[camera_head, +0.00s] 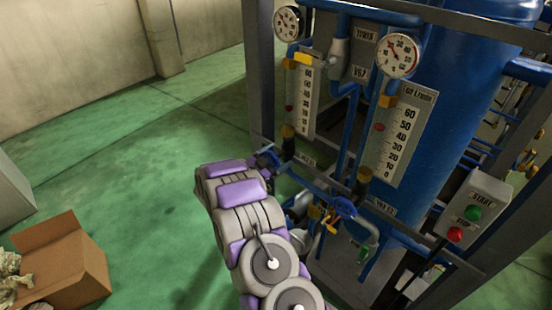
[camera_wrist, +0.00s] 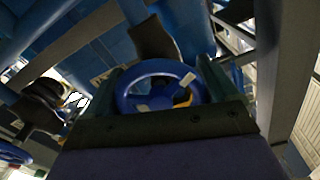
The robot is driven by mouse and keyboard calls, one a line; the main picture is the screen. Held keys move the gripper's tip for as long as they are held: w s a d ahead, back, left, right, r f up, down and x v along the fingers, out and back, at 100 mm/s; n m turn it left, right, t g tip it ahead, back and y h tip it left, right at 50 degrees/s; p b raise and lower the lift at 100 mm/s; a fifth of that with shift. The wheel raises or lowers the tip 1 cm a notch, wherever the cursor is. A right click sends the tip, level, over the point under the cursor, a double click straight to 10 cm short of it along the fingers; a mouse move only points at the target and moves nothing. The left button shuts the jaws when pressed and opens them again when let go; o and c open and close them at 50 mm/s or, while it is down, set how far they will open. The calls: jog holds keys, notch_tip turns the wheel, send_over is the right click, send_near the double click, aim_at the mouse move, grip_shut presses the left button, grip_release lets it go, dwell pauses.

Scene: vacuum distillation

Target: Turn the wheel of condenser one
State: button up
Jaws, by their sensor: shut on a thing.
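A blue handwheel (camera_wrist: 155,67) sits in the middle of the wrist view, between the two dark fingers of my gripper (camera_wrist: 158,84). The fingers lie along its left and right sides, and my gripper is shut on it. In the head view my gripper (camera_head: 263,161) is at the left frame post, beside a small blue wheel mostly hidden by my arm. I cannot read which wheel carries the condenser one label.
Two gauges, the left (camera_head: 287,23) and right (camera_head: 398,55), sit above scale panels. A large blue tank (camera_head: 460,90) and a start/stop box (camera_head: 474,210) are at right. Grey frame bars surround the wheels. An open cardboard box (camera_head: 75,255) lies at lower left; green floor is clear behind.

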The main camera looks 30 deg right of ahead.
jog(key=shift+m, duration=0.3)
jog(key=o, duration=0.8)
jog(key=p+v, duration=0.3)
jog(key=v, duration=1.4)
jog(key=shift+a, duration=0.3)
